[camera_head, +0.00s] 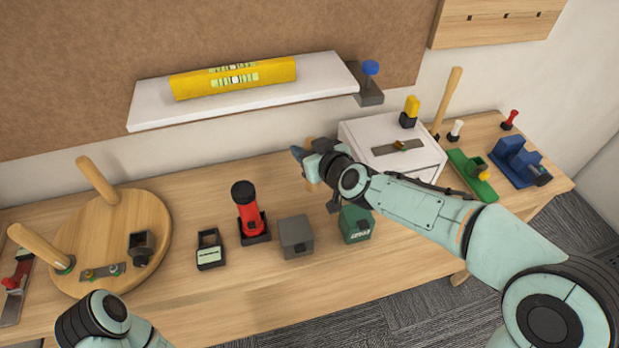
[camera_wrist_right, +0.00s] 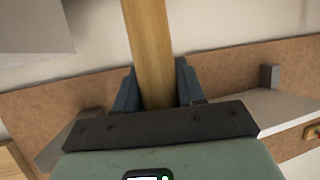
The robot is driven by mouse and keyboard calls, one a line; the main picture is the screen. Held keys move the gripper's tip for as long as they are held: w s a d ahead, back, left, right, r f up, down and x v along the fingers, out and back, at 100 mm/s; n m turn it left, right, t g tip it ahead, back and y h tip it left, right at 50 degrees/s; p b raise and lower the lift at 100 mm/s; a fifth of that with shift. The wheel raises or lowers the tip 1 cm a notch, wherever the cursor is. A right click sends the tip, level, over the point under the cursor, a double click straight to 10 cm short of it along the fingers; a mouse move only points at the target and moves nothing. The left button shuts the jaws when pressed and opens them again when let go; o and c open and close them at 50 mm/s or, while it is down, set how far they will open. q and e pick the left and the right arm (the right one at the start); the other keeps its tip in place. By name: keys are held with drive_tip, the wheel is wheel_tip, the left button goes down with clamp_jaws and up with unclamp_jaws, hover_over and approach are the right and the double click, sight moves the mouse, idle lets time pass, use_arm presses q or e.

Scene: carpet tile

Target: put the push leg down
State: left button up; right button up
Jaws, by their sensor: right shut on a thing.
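The push leg is a plain wooden rod (camera_wrist_right: 153,50) standing between the two blue fingers of my right gripper (camera_wrist_right: 155,92) in the right wrist view. The gripper is shut on it. In the head view my right gripper (camera_head: 305,154) is near the back of the bench, left of the white box, and hides most of the leg. A short piece of the leg (camera_head: 309,172) shows there. I cannot tell whether its end touches the bench. Only part of my left arm shows at the bottom left; its gripper is out of view.
The wooden bench (camera_head: 330,285) carries a round board (camera_head: 120,230) with upright legs, a red tool (camera_head: 249,212), a grey block (camera_head: 296,236), a green box (camera_head: 356,224) and the white box (camera_head: 425,158). A white shelf (camera_head: 150,112) with a yellow level (camera_head: 235,78) hangs above.

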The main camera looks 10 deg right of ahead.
wheel_tip(320, 180, down, 2)
drive_tip(key=shift+d+b, duration=0.1)
drive_tip(key=shift+b, duration=0.35)
use_arm(q)
drive_tip(key=shift+t, duration=0.4)
drive_tip(key=shift+w+f+b, duration=0.25)
drive_tip(key=shift+f+b, duration=0.3)
drive_tip(key=shift+f, duration=0.1)
drive_tip(key=shift+w+f+b, duration=0.2)
drive_tip(key=shift+f+b, duration=0.3)
drive_tip(key=shift+f, duration=0.2)
drive_tip(key=shift+w+f+b, duration=0.25)
drive_tip(key=shift+f+b, duration=0.3)
drive_tip(key=shift+f, duration=0.1)
use_arm(e)
drive_tip(key=shift+f, duration=1.85)
drive_tip(key=shift+w+f, duration=0.1)
drive_tip(key=shift+f, duration=0.15)
use_arm(q)
drive_tip(key=shift+f, duration=0.1)
use_arm(e)
drive_tip(key=o, duration=1.2)
drive_tip(key=shift+c, duration=0.2)
